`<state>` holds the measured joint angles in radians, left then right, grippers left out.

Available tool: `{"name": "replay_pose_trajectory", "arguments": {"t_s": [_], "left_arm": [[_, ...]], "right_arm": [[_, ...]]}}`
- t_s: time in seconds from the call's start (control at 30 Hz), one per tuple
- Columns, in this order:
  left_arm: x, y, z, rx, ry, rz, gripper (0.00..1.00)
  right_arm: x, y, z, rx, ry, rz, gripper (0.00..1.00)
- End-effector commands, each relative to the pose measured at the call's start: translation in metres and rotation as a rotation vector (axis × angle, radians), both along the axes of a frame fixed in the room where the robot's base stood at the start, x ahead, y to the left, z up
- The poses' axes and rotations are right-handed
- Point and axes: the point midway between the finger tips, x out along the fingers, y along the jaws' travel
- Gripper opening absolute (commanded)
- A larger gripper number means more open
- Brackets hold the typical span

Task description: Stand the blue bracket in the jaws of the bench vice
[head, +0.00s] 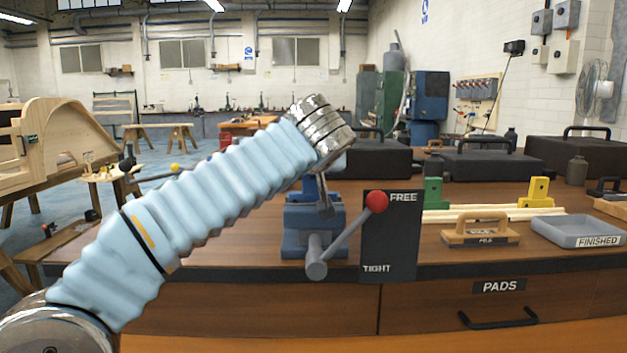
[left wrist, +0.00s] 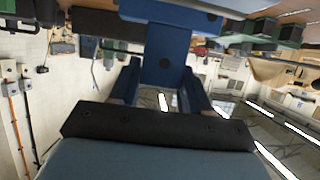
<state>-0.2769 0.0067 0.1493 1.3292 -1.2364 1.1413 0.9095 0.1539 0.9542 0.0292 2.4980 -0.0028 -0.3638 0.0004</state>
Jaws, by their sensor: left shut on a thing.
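The blue-grey bench vice (head: 300,238) stands at the front edge of the bench. Its lever ends in a red knob (head: 377,201), tilted up toward the word FREE on a dark plate. My left gripper (head: 326,195) is mostly hidden behind my wrist, just above the vice. The left wrist view, which looks upside down, shows the blue bracket (left wrist: 166,50) between its two fingers (left wrist: 160,82), and it is shut on it. My right gripper is not in view.
A green bracket (head: 433,193) and a yellow bracket (head: 538,191) stand by pale wooden strips right of the vice. A wooden float-like tool (head: 480,234) and a grey FINISHED tray (head: 575,229) lie nearer the front. Dark cases (head: 490,165) line the back.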

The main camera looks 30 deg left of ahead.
Motion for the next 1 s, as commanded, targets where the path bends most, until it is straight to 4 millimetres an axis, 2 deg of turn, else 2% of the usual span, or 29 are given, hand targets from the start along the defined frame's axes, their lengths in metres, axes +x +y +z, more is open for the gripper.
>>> {"name": "replay_pose_trajectory", "arguments": {"t_s": [0.03,0.1,0.5,0.53,0.67,0.7,1.0], "left_arm": [[0.000,-0.001,-0.011,0.001,0.001,-0.002,0.07],[0.000,0.000,-0.017,0.002,0.000,-0.002,0.07],[0.000,-0.001,-0.023,0.000,-0.001,-0.002,0.07],[0.000,-0.001,-0.023,-0.001,0.000,-0.002,0.48],[0.000,-0.001,-0.022,-0.001,0.000,-0.002,0.68],[0.000,-0.001,-0.022,0.000,0.000,-0.001,0.72],[0.000,-0.001,-0.019,0.000,0.000,-0.002,0.72]], "right_arm": [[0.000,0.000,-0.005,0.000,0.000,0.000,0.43],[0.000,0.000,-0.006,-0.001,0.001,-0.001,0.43],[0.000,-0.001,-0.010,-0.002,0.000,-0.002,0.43],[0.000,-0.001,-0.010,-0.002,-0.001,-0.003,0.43],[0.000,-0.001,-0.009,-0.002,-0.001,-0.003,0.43],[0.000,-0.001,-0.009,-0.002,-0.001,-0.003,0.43],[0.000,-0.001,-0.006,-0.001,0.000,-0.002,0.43]]}}
